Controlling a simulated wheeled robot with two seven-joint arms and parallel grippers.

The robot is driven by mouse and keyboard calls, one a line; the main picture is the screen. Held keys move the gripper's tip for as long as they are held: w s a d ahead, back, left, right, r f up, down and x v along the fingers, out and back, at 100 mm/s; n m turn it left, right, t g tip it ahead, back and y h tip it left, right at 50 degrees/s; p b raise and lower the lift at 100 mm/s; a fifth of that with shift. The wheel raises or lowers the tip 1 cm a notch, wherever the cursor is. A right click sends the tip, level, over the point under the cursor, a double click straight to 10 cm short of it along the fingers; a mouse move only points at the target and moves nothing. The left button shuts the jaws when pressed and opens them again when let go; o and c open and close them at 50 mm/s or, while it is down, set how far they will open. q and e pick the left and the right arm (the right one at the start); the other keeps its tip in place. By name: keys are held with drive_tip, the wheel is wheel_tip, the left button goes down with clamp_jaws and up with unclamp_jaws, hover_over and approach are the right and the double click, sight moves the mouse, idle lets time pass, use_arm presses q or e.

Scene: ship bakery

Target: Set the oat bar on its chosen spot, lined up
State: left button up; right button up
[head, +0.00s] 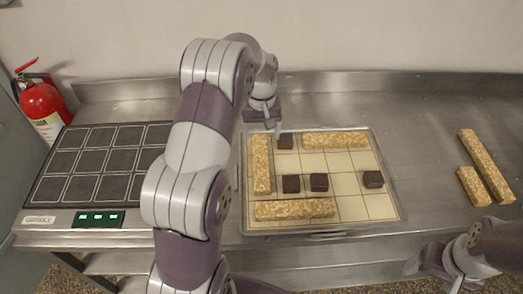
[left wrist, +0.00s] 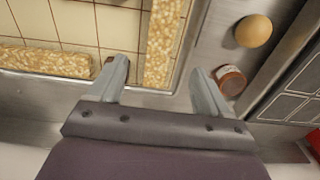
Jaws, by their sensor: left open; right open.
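Several oat bars are in view, and I cannot tell which one is meant. On the gridded tray (head: 350,208), one stands along the left side (head: 261,165), one along the back edge (head: 335,140) and one along the front (head: 294,209). A long bar (head: 486,165) and a short bar (head: 473,186) lie on the counter at right. My left gripper (head: 263,128) is open at the tray's back left corner. In the left wrist view, the left-side bar (left wrist: 161,40) shows between its fingers (left wrist: 158,72); contact is unclear. My right gripper (head: 437,272) is open and empty at the front right.
Dark brown blocks (head: 319,182) sit in several tray cells. A griddle (head: 105,165) is at left. An egg (left wrist: 253,31) and a small jar (left wrist: 230,80) stand between tray and griddle. A back ledge (head: 420,85) borders the counter, which is clear between tray and right-hand bars.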

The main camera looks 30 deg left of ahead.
use_arm(q)
drive_tip(key=s+d+r+m, duration=0.1)
drive_tip(key=s+d+m, duration=0.2)
drive_tip(key=s, duration=0.6)
drive_tip(key=s+d+r+m+t, duration=0.1)
drive_tip(key=s+d+m, duration=0.2)
drive_tip(key=s+d, duration=0.5)
drive_tip(key=shift+s+d, duration=0.3)
drive_tip(key=shift+s, duration=0.95)
